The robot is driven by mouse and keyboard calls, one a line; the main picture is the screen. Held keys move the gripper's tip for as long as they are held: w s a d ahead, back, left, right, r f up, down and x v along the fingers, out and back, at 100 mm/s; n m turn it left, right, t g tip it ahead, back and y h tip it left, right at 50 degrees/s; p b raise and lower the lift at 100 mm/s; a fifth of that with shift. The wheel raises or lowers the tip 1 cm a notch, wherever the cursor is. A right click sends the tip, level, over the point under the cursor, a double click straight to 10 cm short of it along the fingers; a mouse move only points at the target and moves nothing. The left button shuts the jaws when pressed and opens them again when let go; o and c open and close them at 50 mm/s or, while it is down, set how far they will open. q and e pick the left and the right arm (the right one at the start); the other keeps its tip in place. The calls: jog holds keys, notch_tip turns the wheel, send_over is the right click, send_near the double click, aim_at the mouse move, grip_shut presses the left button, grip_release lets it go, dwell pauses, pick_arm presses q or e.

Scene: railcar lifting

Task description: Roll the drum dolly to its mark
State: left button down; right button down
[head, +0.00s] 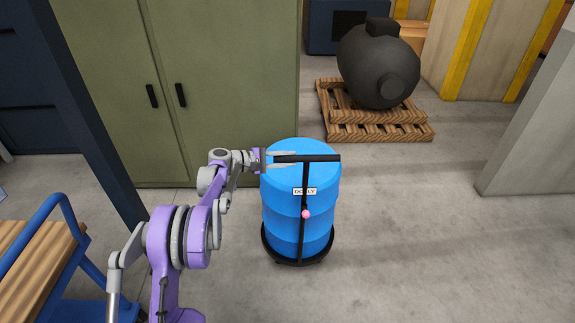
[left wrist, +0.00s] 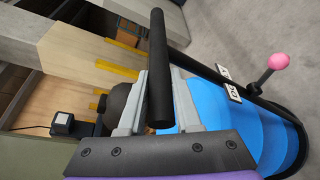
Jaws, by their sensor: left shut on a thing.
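The drum dolly stands upright on the floor in the middle of the head view. It carries a blue drum (head: 283,222) on a round black base (head: 298,262). A black post rises in front of the drum to a T-shaped handle bar (head: 322,158), with a "DOLLY" label (head: 305,191) and a pink knob (head: 305,214). My left gripper (head: 281,160) is shut on the left part of the handle bar. In the left wrist view the handle bar (left wrist: 158,60) lies between the fingers of the gripper (left wrist: 158,100). My right gripper is out of view. I see no floor mark.
A green cabinet (head: 225,60) stands close behind and left of the drum. A dark round tank (head: 375,65) sits on wooden pallets (head: 380,132) at the back right. A blue cart (head: 45,225) is at lower left and a pale pillar (head: 530,130) at right. The floor right of the dolly is clear.

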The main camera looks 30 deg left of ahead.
pick_arm(q)
jog(key=shift+w+a+r, duration=0.1)
jog(key=shift+w+a, duration=0.45)
jog(key=shift+w, duration=0.2)
jog(key=c, duration=1)
grip_release()
jog(key=o, duration=0.4)
jog(key=shift+w, duration=0.2)
jog(key=shift+s, duration=0.15)
jog(key=v, duration=1)
jog(key=shift+s+a, duration=0.25)
jog(key=shift+a, duration=0.1)
